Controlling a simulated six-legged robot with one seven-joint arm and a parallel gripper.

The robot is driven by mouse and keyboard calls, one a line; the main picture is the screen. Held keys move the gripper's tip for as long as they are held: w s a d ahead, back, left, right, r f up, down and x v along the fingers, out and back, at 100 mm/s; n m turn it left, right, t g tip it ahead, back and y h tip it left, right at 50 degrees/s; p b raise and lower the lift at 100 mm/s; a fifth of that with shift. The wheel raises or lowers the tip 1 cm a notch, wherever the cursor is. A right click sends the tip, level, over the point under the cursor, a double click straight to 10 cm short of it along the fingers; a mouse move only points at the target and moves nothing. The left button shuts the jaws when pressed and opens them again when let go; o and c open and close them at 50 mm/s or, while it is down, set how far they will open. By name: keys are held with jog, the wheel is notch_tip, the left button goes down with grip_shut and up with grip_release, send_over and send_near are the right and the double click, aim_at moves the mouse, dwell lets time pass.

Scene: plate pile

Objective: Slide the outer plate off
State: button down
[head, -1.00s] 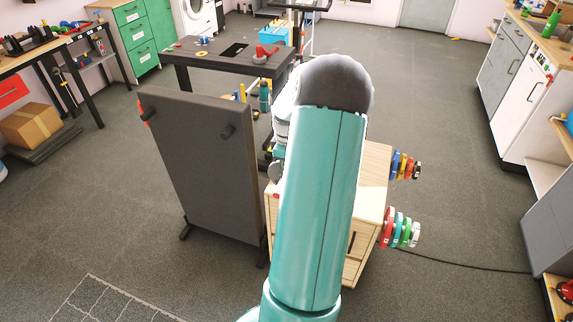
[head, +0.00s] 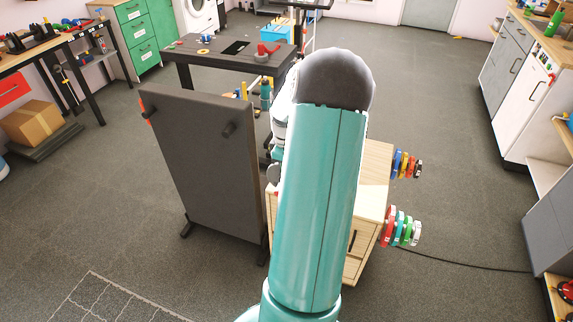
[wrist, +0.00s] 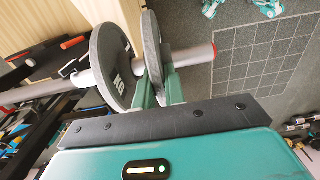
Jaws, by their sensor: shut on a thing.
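In the wrist view, a grey outer plate (wrist: 153,45) hangs on a metal bar (wrist: 190,56) with a red end. An inner dark plate (wrist: 112,65) with white marking is on the same bar, to the left of the outer one. My gripper (wrist: 157,86) has green fingers on either side of the outer plate's lower part and is shut on it. The bar still passes through the outer plate, and a length of bar shows between it and the red end. In the head view my arm hides the gripper and both plates.
A dark upright board (head: 205,165) with pegs stands left of my arm. A wooden cabinet (head: 373,190) with coloured discs on pegs (head: 402,228) stands at the right. A dark table (head: 225,55) is behind. Open floor (head: 460,215) lies to the right.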

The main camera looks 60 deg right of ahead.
jog(key=s+a, duration=0.2)
jog(key=a, duration=1)
dwell(2.2)
